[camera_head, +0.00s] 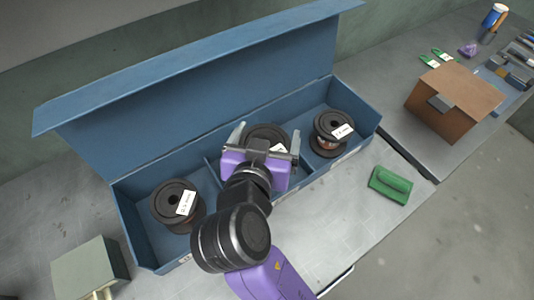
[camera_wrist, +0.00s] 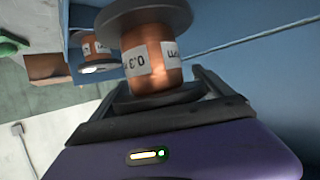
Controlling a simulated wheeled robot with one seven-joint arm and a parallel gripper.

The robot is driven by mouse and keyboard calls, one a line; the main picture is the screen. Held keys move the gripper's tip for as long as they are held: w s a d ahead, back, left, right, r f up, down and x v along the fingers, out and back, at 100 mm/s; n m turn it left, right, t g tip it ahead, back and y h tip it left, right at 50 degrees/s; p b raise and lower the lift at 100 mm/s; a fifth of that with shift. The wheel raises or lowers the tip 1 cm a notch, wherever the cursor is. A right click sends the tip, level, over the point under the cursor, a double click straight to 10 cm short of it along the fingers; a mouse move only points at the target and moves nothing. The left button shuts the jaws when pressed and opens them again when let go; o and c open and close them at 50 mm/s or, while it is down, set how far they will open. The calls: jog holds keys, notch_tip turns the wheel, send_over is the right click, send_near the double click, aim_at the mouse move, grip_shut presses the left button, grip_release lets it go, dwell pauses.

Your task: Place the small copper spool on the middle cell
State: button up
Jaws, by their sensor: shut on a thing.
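The small copper spool (camera_head: 267,131) has black flanges and a white label, and is in or just over the middle cell of the blue box (camera_head: 223,128). My gripper (camera_head: 266,141) is shut on it, one finger on each side, and hides much of it. In the wrist view the spool's copper winding (camera_wrist: 147,46) shows with its label, between the fingers. I cannot tell whether it touches the cell floor.
One spool (camera_head: 175,203) stands in the left cell and another (camera_head: 333,131) in the right cell. The open lid (camera_head: 200,85) rises behind. A green block (camera_head: 391,185), a grey-green box (camera_head: 88,268) and a brown container (camera_head: 452,97) stand around the box.

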jog(key=shift+f, duration=3.6)
jog(key=shift+f, duration=0.1)
jog(key=shift+f, duration=0.15)
jog(key=o, duration=1.8)
jog(key=shift+r, duration=0.25)
jog(key=b+v, duration=0.1)
jog(key=v, duration=1.1)
jog(key=shift+f, duration=0.1)
